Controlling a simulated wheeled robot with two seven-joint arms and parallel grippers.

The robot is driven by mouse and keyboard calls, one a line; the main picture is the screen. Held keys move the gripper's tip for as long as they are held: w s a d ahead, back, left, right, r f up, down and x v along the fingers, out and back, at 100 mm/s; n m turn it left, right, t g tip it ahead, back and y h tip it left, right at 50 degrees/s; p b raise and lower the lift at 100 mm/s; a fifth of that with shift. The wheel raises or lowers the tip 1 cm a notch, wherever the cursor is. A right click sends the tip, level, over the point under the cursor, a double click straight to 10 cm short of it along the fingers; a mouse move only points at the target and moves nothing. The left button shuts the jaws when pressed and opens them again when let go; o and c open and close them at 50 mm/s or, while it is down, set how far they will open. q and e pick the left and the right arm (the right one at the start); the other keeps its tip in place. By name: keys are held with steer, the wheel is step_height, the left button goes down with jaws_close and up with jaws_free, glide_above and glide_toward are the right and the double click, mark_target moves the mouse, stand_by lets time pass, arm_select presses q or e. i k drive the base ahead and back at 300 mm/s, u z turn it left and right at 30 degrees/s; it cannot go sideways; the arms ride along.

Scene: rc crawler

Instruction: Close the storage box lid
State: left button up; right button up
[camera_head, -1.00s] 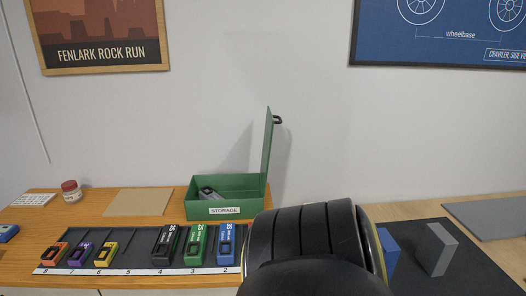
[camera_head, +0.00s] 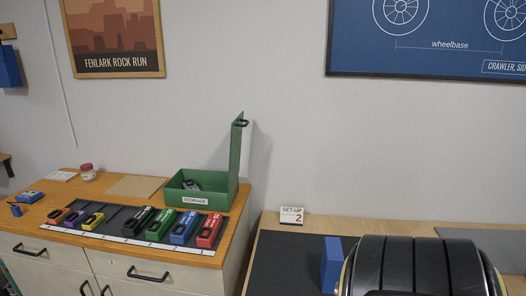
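The green storage box (camera_head: 192,203) with the "STORAGE" label stands on the wooden counter at the left. Its green lid (camera_head: 235,157) is open, standing upright on the box's right side. A dark handle (camera_head: 241,123) sits near the lid's top edge. A grey item (camera_head: 191,185) lies inside the box. Neither of my grippers shows in the view. A large black rounded part at the lower right hides part of the right-hand table.
Several coloured battery-like packs, among them a red one (camera_head: 209,232), stand in a numbered dark rack in front of the box. A jar (camera_head: 88,172) and a tan mat (camera_head: 136,187) lie to its left. A blue block (camera_head: 331,265) and a "SET-UP 2" card (camera_head: 291,216) are on the right table.

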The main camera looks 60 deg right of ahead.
mark_target(238, 125)
steer(key=z, duration=1.75)
